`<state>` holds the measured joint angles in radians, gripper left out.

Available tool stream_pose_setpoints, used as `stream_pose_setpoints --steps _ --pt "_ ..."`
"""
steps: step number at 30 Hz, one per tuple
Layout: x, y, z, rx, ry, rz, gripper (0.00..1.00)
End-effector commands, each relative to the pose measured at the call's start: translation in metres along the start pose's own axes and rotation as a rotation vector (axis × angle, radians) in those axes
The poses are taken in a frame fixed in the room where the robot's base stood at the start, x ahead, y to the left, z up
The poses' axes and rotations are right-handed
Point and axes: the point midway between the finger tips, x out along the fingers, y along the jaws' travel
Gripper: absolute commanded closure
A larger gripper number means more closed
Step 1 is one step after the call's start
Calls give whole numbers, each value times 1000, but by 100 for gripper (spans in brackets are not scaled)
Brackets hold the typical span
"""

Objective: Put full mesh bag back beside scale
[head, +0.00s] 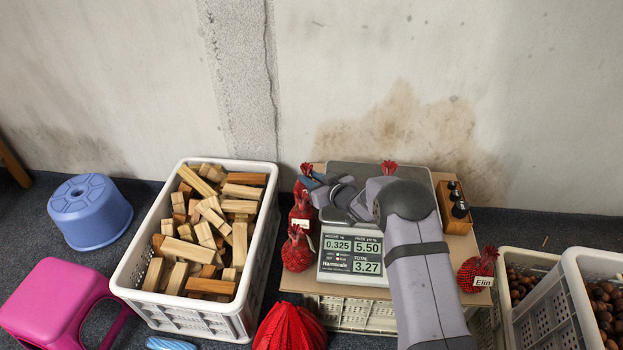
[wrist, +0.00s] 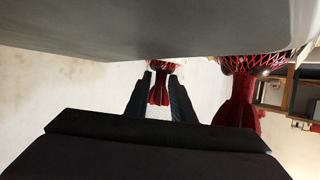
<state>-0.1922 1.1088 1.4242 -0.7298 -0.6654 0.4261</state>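My gripper (head: 311,181) reaches left past the scale's back left corner. In the wrist view, its dark fingers (wrist: 161,85) stand on either side of a red mesh bag's neck (wrist: 160,87); I cannot tell if they press on it. In the head view this bag (head: 306,168) stands left of the scale, partly hidden by the fingers. A second, labelled red bag (head: 301,208) stands just in front, large at right in the wrist view (wrist: 240,100). The scale (head: 352,257) shows 0.325, 5.50 and 3.27. My arm hides part of its pan (head: 345,172).
More red bags stand at the scale's front left (head: 296,250), behind my arm (head: 389,167), and at right labelled "Elin" (head: 478,268). A weight block (head: 455,207) is right of the scale. A crate of wood blocks (head: 135,265) is left; chestnut crates (head: 575,305) are right.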

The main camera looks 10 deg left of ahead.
Motion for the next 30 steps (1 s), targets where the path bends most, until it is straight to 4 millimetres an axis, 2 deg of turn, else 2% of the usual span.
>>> stream_pose_setpoints --steps 11,17,23,30 --pt "-1 0 -1 0 0 0 65" --pt "-9 1 -4 2 -2 1 65" --pt "-32 1 -6 2 -1 1 65" --pt "-72 1 -6 2 -2 2 65"
